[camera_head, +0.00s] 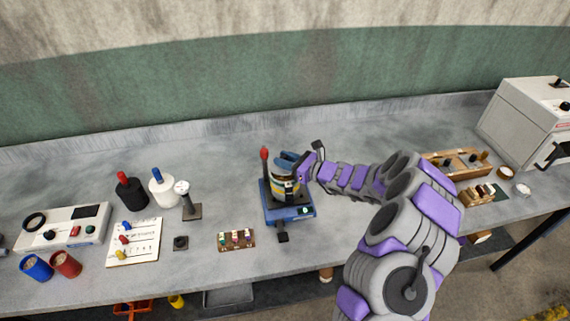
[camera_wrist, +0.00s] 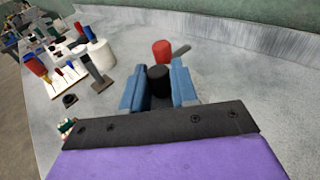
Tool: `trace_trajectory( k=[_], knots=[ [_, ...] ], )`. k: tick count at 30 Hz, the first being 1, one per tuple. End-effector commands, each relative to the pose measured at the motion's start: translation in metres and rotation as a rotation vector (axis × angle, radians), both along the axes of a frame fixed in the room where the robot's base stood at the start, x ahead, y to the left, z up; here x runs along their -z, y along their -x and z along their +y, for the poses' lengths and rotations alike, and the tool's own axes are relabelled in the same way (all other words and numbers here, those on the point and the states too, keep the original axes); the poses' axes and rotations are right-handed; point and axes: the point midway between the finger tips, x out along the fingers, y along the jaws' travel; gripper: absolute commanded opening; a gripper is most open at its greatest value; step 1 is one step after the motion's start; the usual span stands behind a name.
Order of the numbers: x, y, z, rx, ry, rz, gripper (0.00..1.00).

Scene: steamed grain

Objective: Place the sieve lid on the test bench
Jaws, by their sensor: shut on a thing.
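My gripper (camera_head: 286,160) is over the top of a sieve stack (camera_head: 285,186) on a blue shaker (camera_head: 288,213) in the middle of the bench. Its blue fingers, seen in the wrist view (camera_wrist: 159,72), are shut on a black knob (camera_wrist: 159,82), which appears to be the sieve lid's handle. The rest of the lid is hidden by my gripper. I cannot tell whether it touches the stack. The test bench (camera_head: 335,225) is a long grey worktop.
A red-topped post (camera_head: 264,154) stands close beside the stack. A small vial rack (camera_head: 236,239), black bottle (camera_head: 130,192) and white bottle (camera_head: 163,190) stand to the left. Wooden racks (camera_head: 455,163) and a white machine (camera_head: 530,120) are to the right.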

Motion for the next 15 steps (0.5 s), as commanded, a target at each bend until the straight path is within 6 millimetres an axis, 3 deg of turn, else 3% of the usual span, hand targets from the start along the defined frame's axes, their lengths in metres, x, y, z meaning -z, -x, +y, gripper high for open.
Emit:
trace_trajectory(
  k=[1,15],
  knots=[
    [-0.011,0.0,0.0,0.0,-0.002,-0.003,0.0],
    [-0.02,0.087,-0.061,0.005,-0.009,-0.001,0.0]
  ],
)
